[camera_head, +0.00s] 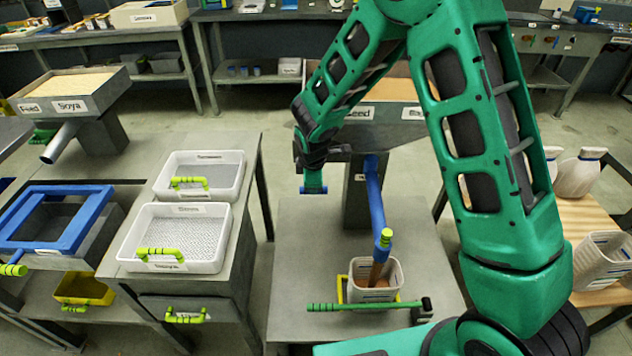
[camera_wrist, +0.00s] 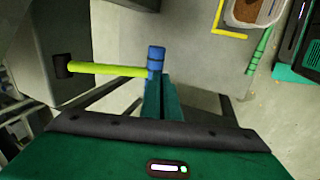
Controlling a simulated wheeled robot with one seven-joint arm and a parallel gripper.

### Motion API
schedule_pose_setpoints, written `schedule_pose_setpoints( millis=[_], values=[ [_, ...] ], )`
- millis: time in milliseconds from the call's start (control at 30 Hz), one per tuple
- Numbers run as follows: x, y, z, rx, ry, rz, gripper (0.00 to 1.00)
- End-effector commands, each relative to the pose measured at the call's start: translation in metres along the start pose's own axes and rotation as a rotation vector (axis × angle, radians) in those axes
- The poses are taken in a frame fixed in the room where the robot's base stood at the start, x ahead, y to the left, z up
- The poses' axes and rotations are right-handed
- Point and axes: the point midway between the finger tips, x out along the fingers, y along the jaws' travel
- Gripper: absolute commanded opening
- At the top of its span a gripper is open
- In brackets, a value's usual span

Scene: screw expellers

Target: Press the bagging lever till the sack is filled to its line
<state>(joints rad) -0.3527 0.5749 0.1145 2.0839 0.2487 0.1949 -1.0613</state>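The bagging lever (camera_wrist: 105,70) is a yellow-green bar sticking out of a grey housing (camera_wrist: 30,60) in the wrist view. Its free end meets a blue piece at the tips of my gripper (camera_wrist: 157,72). The two dark green fingers lie close together and look shut, touching the lever end. In the head view my gripper (camera_head: 313,187) is left of the blue spout (camera_head: 375,205), and the lever is hidden.
Two white sieve trays (camera_head: 150,262) sit on the table to the left. The grey bench left of the sack is bare.

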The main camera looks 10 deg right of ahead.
Motion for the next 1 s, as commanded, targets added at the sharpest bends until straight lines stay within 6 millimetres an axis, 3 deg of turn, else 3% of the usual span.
schedule_pose_setpoints(
  millis=[267, 467, 1000],
  values=[
    [0.007, -0.008, 0.0, -0.006, -0.001, -0.019, 0.0],
    [0.001, -0.009, 0.0, -0.006, -0.001, -0.019, 0.0],
    [-0.092, -0.025, -0.001, -0.002, 0.002, 0.002, 0.0]
  ],
)
